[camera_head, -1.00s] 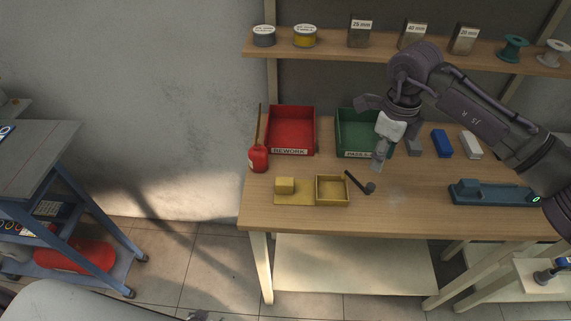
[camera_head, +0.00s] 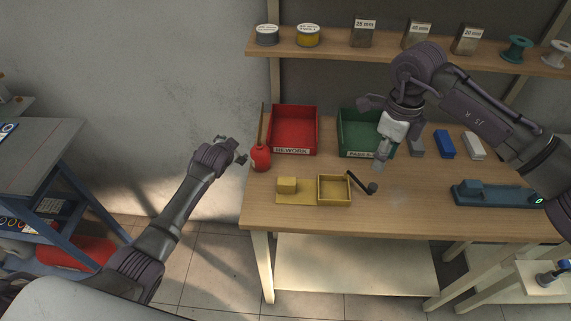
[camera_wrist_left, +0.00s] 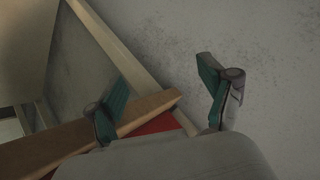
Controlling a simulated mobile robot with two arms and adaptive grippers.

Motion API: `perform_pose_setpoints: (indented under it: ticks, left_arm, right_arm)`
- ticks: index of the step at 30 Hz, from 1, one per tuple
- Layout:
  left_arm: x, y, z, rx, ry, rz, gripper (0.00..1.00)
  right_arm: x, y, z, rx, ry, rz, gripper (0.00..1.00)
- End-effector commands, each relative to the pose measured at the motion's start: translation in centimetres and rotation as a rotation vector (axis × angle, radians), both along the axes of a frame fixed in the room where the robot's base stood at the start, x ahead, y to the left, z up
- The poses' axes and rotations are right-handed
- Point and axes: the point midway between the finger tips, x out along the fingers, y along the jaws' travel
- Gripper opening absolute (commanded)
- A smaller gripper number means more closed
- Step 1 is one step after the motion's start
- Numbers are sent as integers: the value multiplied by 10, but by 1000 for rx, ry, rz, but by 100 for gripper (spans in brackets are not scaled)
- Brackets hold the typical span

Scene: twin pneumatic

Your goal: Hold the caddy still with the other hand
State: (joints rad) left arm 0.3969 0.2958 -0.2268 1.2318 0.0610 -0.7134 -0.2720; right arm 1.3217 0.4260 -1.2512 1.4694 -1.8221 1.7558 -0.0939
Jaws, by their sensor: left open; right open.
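The caddy appears to be the yellow piece on the wooden table. It has a flat plate with a small block (camera_head: 287,185) and an open square box (camera_head: 333,203). A dark stick with a round end (camera_head: 370,187) leans by the box's right side. My left gripper (camera_head: 240,151) is open and empty at the table's left edge, beside the red oil can (camera_head: 261,158) and apart from the caddy. Its two spread fingers show in the left wrist view (camera_wrist_left: 165,98). My right gripper (camera_head: 379,165) is open, pointing down above the table behind the stick.
A red REWORK bin (camera_head: 293,151) and a green bin (camera_head: 351,154) stand at the back. Blue and white blocks and a teal fixture (camera_head: 490,194) are at the right. A shelf (camera_head: 380,49) runs above. The table's front strip is clear.

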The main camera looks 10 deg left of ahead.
Motion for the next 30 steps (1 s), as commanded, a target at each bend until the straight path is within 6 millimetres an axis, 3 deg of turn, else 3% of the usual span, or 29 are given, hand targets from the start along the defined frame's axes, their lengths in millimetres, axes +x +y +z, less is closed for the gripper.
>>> perform_pose_setpoints:
  ticks: [1,3,7,11,14,15,21,27,30]
  left_arm:
    - [15,-7,34,84,-1,-26,81]
    - [27,-14,73,202,14,-42,81]
    - [32,-32,149,376,47,-47,81]
    - [11,-61,213,475,132,-93,81]
    - [-23,-91,246,591,241,-235,81]
    - [-39,-106,248,672,299,-356,81]
    - [-90,-156,220,1011,449,-977,81]
    - [-138,-191,194,1278,475,-1553,81]
    - [-156,-201,186,1365,461,-1760,81]
  right_arm:
    - [0,0,0,0,0,0,42]
    - [0,0,0,0,0,0,42]
    - [0,0,0,0,0,0,42]
    - [0,0,0,0,0,0,42]
    - [0,0,0,0,0,0,42]
    - [0,0,0,0,0,0,42]
    - [0,0,0,0,0,0,42]
    - [0,0,0,0,0,0,42]
    - [0,0,0,0,0,0,42]
